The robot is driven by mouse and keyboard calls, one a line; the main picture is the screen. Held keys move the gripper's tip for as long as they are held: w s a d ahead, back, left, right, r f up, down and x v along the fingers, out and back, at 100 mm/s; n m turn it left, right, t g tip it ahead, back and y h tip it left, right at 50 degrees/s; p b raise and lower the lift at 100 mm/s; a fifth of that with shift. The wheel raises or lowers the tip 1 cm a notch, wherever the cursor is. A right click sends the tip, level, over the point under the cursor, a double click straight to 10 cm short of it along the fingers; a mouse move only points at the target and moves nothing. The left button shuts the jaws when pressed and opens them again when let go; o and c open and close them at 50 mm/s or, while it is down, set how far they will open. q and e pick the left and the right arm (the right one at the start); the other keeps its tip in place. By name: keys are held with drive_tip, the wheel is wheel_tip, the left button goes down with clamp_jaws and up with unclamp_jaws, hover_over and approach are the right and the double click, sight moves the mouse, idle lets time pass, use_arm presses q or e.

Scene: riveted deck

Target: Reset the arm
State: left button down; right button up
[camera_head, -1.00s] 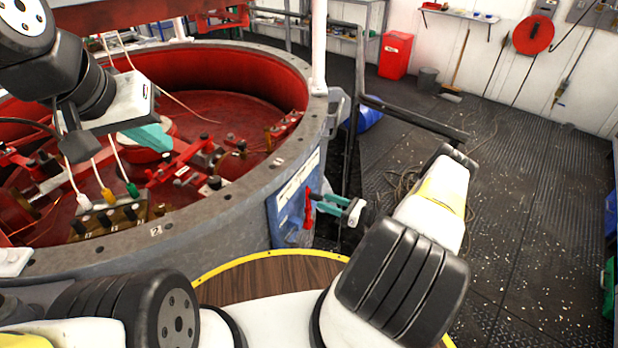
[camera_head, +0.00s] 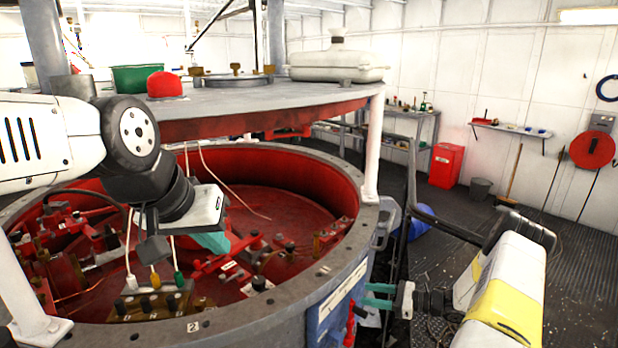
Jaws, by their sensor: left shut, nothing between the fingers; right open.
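My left arm comes in from the left over the round red-lined pit. My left gripper (camera_head: 213,242), with teal fingers below a white wrist block, is shut and empty above the red floor of the pit. My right arm, white with a yellow band, is at the lower right. My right gripper (camera_head: 378,296) has teal fingers spread apart and pointing left. It is open and empty beside the outer wall of the pit, near a blue panel (camera_head: 330,316) with a red handle.
The grey pit rim (camera_head: 290,296) curves between my arms. Below my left gripper are a terminal block (camera_head: 150,306) and plugged cables. A round lid (camera_head: 270,96) on white posts stands above the pit. A black railing (camera_head: 445,225) is near my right arm.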

drive_tip(key=s+a+r+n+g+h, duration=0.2)
drive_tip(key=s+r+n, duration=0.15)
drive_tip(key=r, duration=0.55)
drive_tip(key=s+a+r+n+g+h, duration=0.25)
drive_tip(key=r+n, duration=0.25)
drive_tip(key=r, duration=0.4)
drive_tip(key=s+a+r+n+g+h, duration=0.25)
drive_tip(key=s+r+n, duration=0.2)
drive_tip(key=r, duration=0.55)
drive_tip(key=s+r+n+t+h, duration=0.3)
drive_tip(key=s+r, duration=0.3)
drive_tip(key=s, duration=0.3)
drive_tip(key=s+r+n+t+h, duration=0.2)
drive_tip(key=s+r+n, duration=0.4)
drive_tip(key=s, duration=0.3)
drive_tip(key=shift+s+d+r+n+t+h, duration=0.25)
drive_tip(key=shift+r+t+h, duration=0.2)
drive_tip(key=shift+t, duration=0.45)
drive_tip(key=shift+a, duration=0.1)
drive_tip(key=shift+c, duration=0.3)
